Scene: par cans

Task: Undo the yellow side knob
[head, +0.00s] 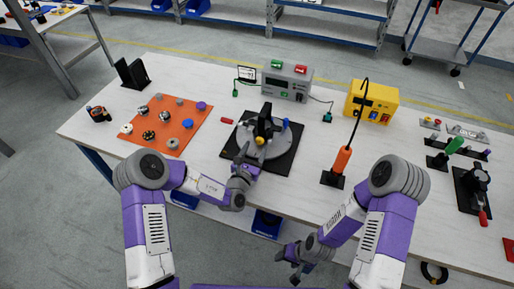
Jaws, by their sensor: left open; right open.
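The yellow side knob (259,140) shows small on the near side of a black upright part (265,122). That part stands on a round grey plate (277,148), on a black base (285,164) at the middle of the table. A blue knob (286,123) is on the right of the same fixture. My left gripper (242,154) is open at the near-left edge of the plate, just left of and below the yellow knob, apart from it. My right gripper (289,263) is open and empty, low in front of the table's front edge.
An orange mat (190,134) with several knobs lies left. A small red piece (226,121) lies beside the fixture. Behind stand a grey control box (288,82) and a yellow box (372,103). An orange-handled tool (341,160) stands right. The front-right tabletop (440,215) is clear.

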